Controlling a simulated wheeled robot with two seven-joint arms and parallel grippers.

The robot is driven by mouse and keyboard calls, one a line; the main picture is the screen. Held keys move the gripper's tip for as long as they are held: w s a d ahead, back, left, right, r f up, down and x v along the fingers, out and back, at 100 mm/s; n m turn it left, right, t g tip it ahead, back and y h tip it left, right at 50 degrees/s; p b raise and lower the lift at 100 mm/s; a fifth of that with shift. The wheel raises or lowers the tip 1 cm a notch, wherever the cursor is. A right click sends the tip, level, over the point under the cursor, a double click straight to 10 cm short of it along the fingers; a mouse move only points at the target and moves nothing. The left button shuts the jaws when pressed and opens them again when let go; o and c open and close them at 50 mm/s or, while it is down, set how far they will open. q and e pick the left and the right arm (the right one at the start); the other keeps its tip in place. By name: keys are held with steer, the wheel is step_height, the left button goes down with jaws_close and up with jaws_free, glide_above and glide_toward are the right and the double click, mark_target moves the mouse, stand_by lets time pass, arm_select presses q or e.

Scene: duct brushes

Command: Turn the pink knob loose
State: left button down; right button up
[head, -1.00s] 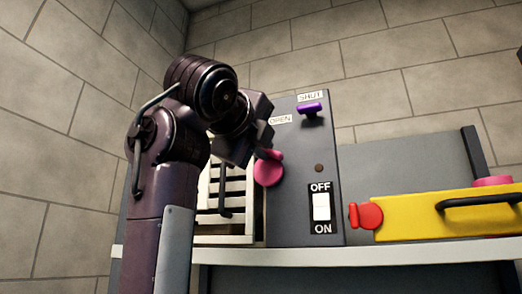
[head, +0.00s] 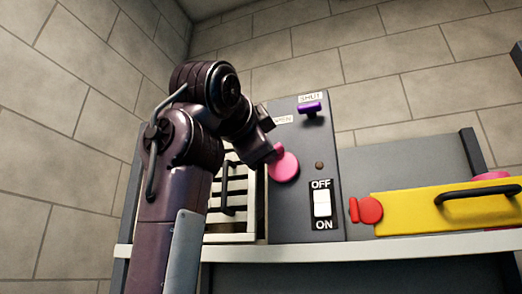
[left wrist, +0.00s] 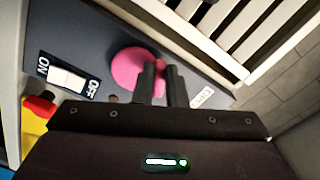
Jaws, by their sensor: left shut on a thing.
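The pink knob (head: 286,168) is a round disc with a raised grip, in front of the left part of the dark grey panel (head: 307,142). My left gripper (head: 270,152) reaches it from the upper left and is shut on its grip. In the left wrist view the two fingers (left wrist: 162,82) close around the grip, and the pink disc (left wrist: 126,68) shows to their left. The gripper hides part of the knob's edge. I cannot tell whether the disc touches the panel. My right gripper is not in view.
The panel carries a purple lever (head: 311,108) by the SHUT label, a small brown dot (head: 319,165) and a white OFF/ON switch (head: 322,203). A slatted grille (head: 236,190) stands left of it. A yellow box (head: 420,211) with a red knob (head: 370,210) lies right on the shelf.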

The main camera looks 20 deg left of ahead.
arm_select(q)
steer(key=n, duration=0.7)
steer(key=d+n, duration=0.1)
steer(key=n, duration=0.3)
steer(key=shift+n+b, duration=0.3)
steer(key=shift+b, duration=0.1)
stand_by(0.3)
steer(key=c, duration=1.6)
jaws_free()
steer(key=shift+f, duration=0.1)
steer(key=shift+o, duration=0.7)
steer(key=shift+w+f, duration=0.15)
steer(key=shift+w, duration=0.05)
